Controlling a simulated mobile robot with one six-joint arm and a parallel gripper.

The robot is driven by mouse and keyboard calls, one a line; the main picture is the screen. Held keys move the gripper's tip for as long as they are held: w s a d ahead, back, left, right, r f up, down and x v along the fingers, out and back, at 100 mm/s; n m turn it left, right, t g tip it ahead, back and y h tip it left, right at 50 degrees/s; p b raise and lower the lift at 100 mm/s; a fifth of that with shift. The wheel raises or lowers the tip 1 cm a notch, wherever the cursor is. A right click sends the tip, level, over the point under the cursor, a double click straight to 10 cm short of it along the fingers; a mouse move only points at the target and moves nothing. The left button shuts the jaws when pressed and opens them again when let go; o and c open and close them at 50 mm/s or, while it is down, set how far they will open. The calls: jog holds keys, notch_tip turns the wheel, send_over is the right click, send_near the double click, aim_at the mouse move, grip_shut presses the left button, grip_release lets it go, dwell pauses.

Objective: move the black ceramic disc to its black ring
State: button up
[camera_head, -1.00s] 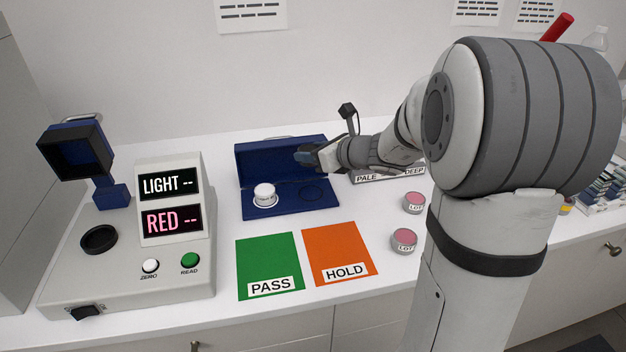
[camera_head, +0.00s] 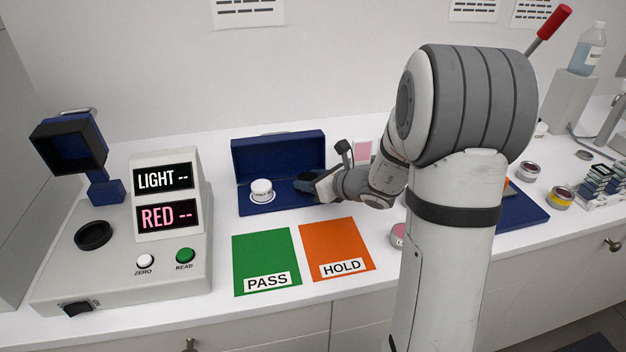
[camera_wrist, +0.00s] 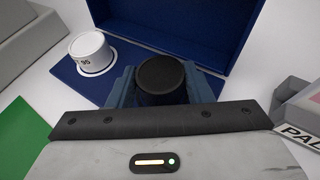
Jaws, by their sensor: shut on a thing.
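My gripper (camera_head: 305,187) is shut on the black ceramic disc (camera_wrist: 161,74), which sits between the two fingers in the wrist view. The disc is not clearly visible in the head view. My gripper is low over the right half of the open blue case (camera_head: 250,206). The black ring there is hidden behind the gripper and disc, and I cannot tell whether the disc touches the case floor. A white disc (camera_head: 261,187) stands in the left ring of the case, also seen in the wrist view (camera_wrist: 89,48).
The case's raised lid (camera_head: 278,155) stands behind the gripper. The green PASS mat (camera_head: 265,255) and orange HOLD mat (camera_head: 333,243) lie in front. A meter (camera_head: 130,265) with a raised blue head stands left. A pink jar (camera_head: 398,236) is partly behind my arm.

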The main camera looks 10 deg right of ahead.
jog(key=shift+f, duration=0.2)
jog(key=o, duration=1.1)
jog(key=shift+r, duration=0.1)
jog(key=shift+c, duration=0.2)
jog(key=shift+r, duration=0.1)
